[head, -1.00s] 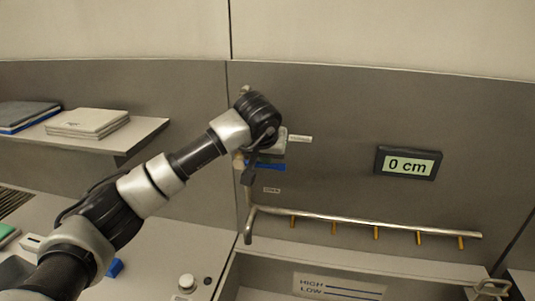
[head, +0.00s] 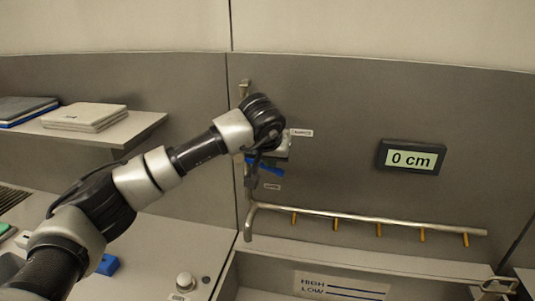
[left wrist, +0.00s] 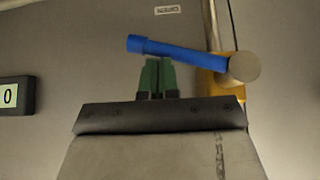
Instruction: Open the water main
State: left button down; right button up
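The water main valve has a blue lever (head: 264,167) on the wall pipe, partly covered by my left gripper (head: 270,152). In the left wrist view the blue lever (left wrist: 175,51) runs from a round pivot on a yellow valve body (left wrist: 228,85) and is tilted. In the head view its free end slopes down to the right. My left gripper's green fingers (left wrist: 157,64) are together, with their tips right against or very near the lever's side, not around it. An "OPEN" label (left wrist: 167,10) shows upside down beyond the lever. My right gripper is out of view.
A display (head: 411,157) on the wall reads 0 cm. A pipe (head: 370,222) with several orange nozzles runs above a tank marked HIGH and LOW (head: 340,286). A shelf (head: 130,135) with stacked flat items is at left. A blue block (head: 108,265) lies on the counter.

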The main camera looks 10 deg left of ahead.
pick_arm(q)
jog(key=shift+f, duration=0.5)
jog(key=shift+f+m+y+b, duration=0.3)
jog(key=shift+y+b, duration=0.15)
jog(key=shift+y, duration=0.55)
jog(key=shift+f+y, duration=0.35)
jog(key=shift+y, duration=0.05)
jog(key=shift+f+b, duration=0.25)
jog(key=shift+b, duration=0.05)
jog(key=shift+f+m+y, duration=0.3)
jog(key=shift+y, duration=0.1)
jog(key=a+f+m+y+b, duration=0.1)
jog(key=a+f+y+b, duration=0.1)
jog(key=a+f+y, duration=0.1)
jog(key=shift+a+f+t, duration=0.3)
jog(key=shift+a+f, duration=0.5)
jog(key=shift+f, duration=0.15)
jog(key=shift+a+b, duration=0.15)
jog(key=shift+b, duration=0.15)
